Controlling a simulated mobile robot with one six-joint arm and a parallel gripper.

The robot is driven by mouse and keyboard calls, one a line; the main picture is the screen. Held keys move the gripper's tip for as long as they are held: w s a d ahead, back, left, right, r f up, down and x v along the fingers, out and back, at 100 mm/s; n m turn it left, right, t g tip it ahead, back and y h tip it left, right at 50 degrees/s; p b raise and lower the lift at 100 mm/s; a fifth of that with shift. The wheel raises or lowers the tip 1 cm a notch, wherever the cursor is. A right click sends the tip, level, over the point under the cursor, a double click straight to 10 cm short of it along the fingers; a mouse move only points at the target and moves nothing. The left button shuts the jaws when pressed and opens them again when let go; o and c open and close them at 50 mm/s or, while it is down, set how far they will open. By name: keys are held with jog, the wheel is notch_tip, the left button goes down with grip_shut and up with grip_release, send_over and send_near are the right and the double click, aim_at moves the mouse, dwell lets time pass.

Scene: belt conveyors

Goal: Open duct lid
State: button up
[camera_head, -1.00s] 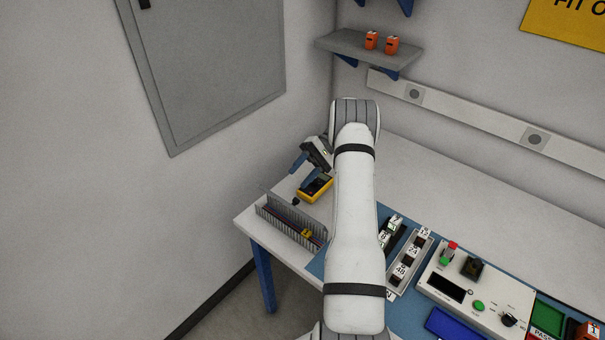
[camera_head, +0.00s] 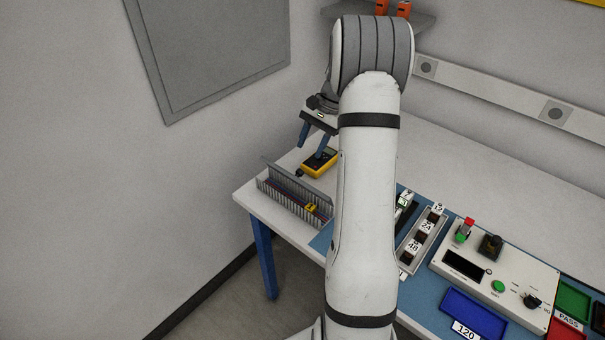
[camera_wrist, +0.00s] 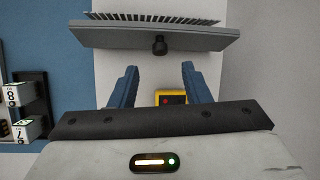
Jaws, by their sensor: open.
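The grey slotted duct (camera_head: 288,204) sits at the table's left end, with coloured wires and a yellow piece inside. Its plain grey lid (camera_head: 313,187) stands tilted up along the back edge; in the wrist view the lid (camera_wrist: 120,36) lies across the top, with comb-like slots beyond it. A black knob (camera_head: 298,172) is on the lid's rear face; it also shows in the wrist view (camera_wrist: 160,46). My gripper (camera_head: 311,147) is open and empty behind the duct. In the wrist view its blue fingers (camera_wrist: 158,70) point at the lid, with the knob midway between them, just beyond the tips.
A yellow meter (camera_head: 319,164) lies just behind the duct, close under my fingers. Labelled blocks (camera_head: 420,240), a control panel (camera_head: 490,275) and a blue tray (camera_head: 473,314) are to the right. The wall is at left. My arm hides the table's middle.

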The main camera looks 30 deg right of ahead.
aim_at(302, 172)
jog(key=p+x, duration=0.1)
jog(key=x, duration=0.6)
jog(key=shift+f, duration=0.35)
grip_shut()
jog(key=shift+w, duration=0.1)
jog(key=shift+w+d+f+m+g+y+p, duration=0.1)
jog(key=shift+w+d+f+g+y+p, duration=0.3)
jog(key=shift+y, duration=0.5)
jog(key=shift+d+f+m+g+y+p, duration=0.1)
jog(key=shift+d+g+y, duration=0.15)
jog(key=shift+d+y, duration=0.5)
jog(key=shift+w+d+f+m+g+y+p, duration=0.1)
jog(key=shift+w+d+f+g+y+p, duration=0.2)
jog(key=shift+y, duration=0.75)
